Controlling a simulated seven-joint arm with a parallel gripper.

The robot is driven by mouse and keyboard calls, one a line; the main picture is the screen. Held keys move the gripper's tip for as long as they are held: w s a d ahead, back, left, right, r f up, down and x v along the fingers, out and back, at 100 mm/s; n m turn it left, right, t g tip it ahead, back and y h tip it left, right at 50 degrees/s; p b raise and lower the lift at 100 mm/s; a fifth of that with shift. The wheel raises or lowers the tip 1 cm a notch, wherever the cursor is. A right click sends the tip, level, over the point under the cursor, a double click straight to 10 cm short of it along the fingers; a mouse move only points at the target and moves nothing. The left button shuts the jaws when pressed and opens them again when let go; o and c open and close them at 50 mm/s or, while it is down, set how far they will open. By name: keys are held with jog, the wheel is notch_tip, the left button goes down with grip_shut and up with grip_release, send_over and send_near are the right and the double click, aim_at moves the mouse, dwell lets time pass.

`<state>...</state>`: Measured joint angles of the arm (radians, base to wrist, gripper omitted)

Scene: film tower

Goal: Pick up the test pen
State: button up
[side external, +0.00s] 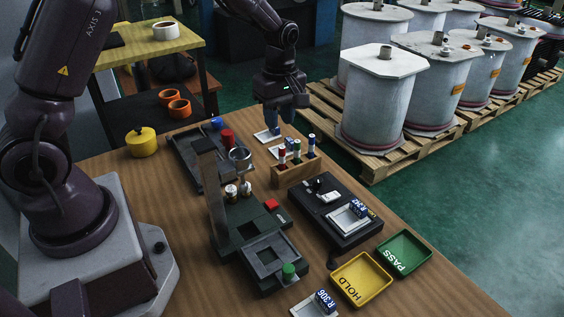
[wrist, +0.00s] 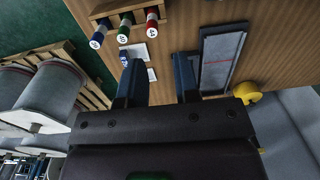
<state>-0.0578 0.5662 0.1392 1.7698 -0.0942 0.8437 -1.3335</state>
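Three capped test pens stand upright in a wooden rack (side external: 294,173): red (side external: 282,157), green (side external: 297,151) and blue (side external: 311,146). In the wrist view they show end-on at the top: blue (wrist: 98,38), green (wrist: 123,33) and red (wrist: 151,22). Their end labels are numbered, and the red one seems to read 44. My gripper (side external: 279,115) hangs behind the rack, over the white cards at the table's far end. In the wrist view its two dark blue fingers (wrist: 159,64) are wide apart with nothing between them. The pens are outside the fingers.
White cards (side external: 267,137) lie behind the rack, one with a small blue block (wrist: 124,57). A dark tray (side external: 182,153) is to the left. A post-mounted device (side external: 214,190), a black case (side external: 338,232), a yellow HOLD tray (side external: 362,281) and a green PASS tray (side external: 404,252) stand nearer.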

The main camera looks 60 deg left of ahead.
aim_at(282, 159)
jog(key=shift+w+r+n, duration=0.4)
jog(key=shift+w+n, duration=0.05)
jog(key=shift+n, duration=0.85)
jog(key=shift+f, duration=0.25)
notch_tip(282, 159, down, 12)
jog(key=shift+f, duration=0.25)
grip_shut()
